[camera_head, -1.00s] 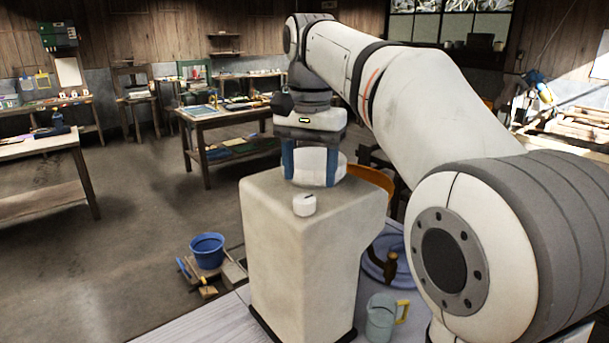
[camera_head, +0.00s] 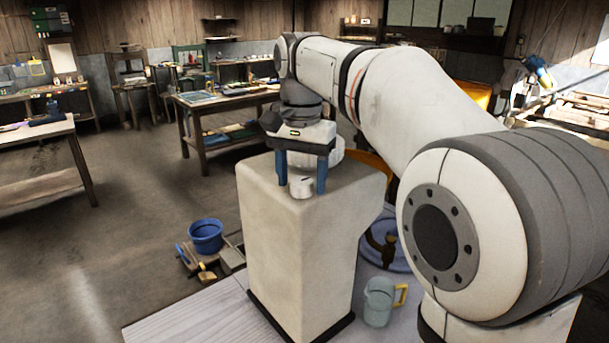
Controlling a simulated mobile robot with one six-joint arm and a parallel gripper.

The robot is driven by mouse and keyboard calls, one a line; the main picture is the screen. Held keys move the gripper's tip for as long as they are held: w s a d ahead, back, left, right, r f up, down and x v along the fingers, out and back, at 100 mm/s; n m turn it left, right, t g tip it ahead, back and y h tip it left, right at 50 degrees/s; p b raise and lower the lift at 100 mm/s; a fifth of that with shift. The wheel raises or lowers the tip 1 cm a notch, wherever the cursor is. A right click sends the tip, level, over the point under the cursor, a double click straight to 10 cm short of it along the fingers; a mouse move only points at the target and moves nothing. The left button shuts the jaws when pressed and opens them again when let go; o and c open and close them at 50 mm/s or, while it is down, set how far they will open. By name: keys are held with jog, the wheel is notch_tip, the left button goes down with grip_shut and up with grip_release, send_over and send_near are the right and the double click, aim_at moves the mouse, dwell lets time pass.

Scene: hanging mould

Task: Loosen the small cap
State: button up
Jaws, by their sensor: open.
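The small cap (camera_head: 301,187) is a short white cylinder near the front edge of the top of a pale block-shaped mould (camera_head: 297,245). My gripper (camera_head: 301,182) is open, with its two blue fingers pointing down. One finger stands on the left of the small cap and the other on its right. I cannot tell whether either finger touches it. A larger white round part (camera_head: 331,152) sits on the mould behind my gripper and is partly hidden by it.
A grey jug with a yellow handle (camera_head: 380,302) stands on the pale platform right of the mould, near a coiled blue hose (camera_head: 398,255). A blue bucket (camera_head: 206,236) stands to the left. Worktables (camera_head: 222,103) are farther back, with open floor between.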

jog(key=shift+d, duration=0.1)
jog(key=c, duration=1)
